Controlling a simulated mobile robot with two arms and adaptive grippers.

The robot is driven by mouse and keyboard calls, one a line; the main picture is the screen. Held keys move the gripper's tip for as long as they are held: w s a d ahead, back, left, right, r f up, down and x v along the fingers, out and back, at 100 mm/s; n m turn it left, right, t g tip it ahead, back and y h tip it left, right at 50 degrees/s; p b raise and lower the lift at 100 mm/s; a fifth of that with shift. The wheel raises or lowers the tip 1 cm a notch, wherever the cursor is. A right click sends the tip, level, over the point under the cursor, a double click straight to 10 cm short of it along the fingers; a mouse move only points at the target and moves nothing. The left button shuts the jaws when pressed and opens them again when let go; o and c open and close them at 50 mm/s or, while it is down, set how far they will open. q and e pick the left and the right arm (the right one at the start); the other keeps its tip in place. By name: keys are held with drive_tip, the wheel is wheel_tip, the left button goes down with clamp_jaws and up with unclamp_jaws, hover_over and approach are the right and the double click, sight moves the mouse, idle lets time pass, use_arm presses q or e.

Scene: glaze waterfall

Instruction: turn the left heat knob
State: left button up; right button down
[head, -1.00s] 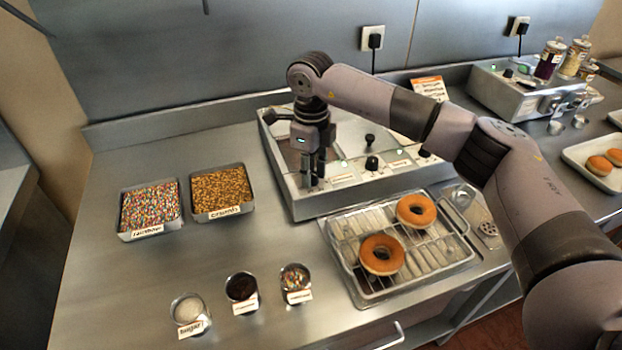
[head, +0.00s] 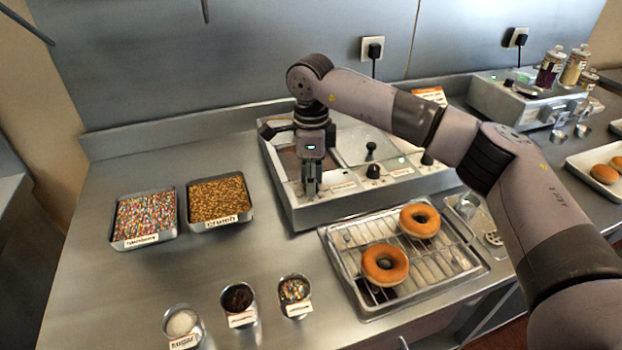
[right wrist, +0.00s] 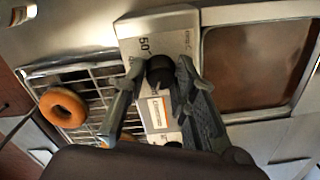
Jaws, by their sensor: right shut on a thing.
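The glaze station (head: 300,215) is a metal unit with black knobs along its front panel. My right gripper (head: 311,190) points down at the left end of that panel, and its fingers are close together. The left heat knob is hidden behind the fingers in the head view. In the right wrist view the black, round left heat knob (right wrist: 160,75) sits between the two fingers of the right gripper (right wrist: 160,68), which is shut on it. A dial scale and a small label lie beside it. My left gripper is not in view.
Another black knob (head: 373,171) stands to the right on the panel. A wire rack (head: 350,240) with two doughnuts (head: 385,265) lies in front. Topping trays (head: 222,220) and small cups (head: 295,290) stand to the left, with bare counter between.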

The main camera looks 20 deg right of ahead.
drive_tip(key=shift+r, duration=0.1)
drive_tip(key=c, duration=1.3)
unclamp_jaws()
wheel_tip(320, 180, up, 12)
